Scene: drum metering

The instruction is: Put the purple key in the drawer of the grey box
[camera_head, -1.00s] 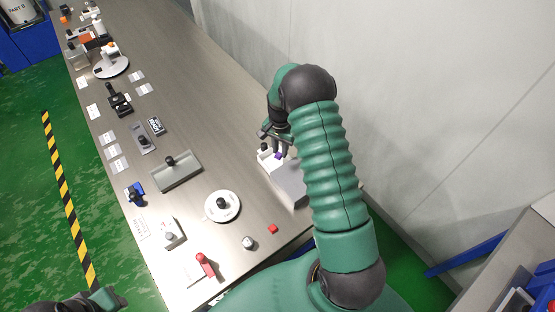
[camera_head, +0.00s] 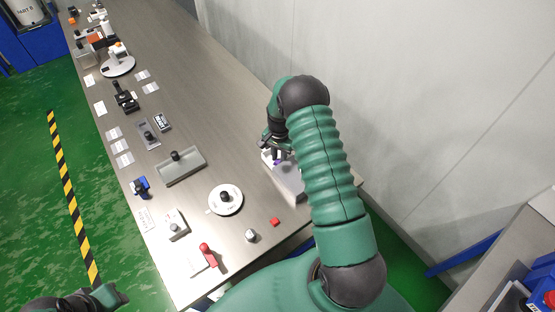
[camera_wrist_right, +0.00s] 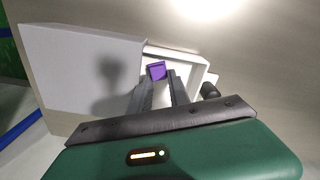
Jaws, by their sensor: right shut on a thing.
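The purple key (camera_wrist_right: 157,70) is between the fingertips of my right gripper (camera_wrist_right: 158,88), which is shut on it. In the wrist view the key is over the open drawer (camera_wrist_right: 188,62) of the grey box (camera_wrist_right: 80,70); I cannot tell whether it touches the drawer floor. In the head view the key is a small purple spot (camera_head: 279,161) under my right gripper (camera_head: 277,152), and the box (camera_head: 289,182) is partly hidden by my right arm. A dark knob (camera_wrist_right: 209,90) is on the drawer front. My left gripper (camera_head: 108,296) is at the lower left, away from the table; its fingers are unclear.
The metal table (camera_head: 215,110) holds a white round dial (camera_head: 225,200), a grey tray (camera_head: 190,170), a red block (camera_head: 275,221) and a red-handled piece (camera_head: 208,255). A wall stands close on the right of the box. The table's middle strip is clear.

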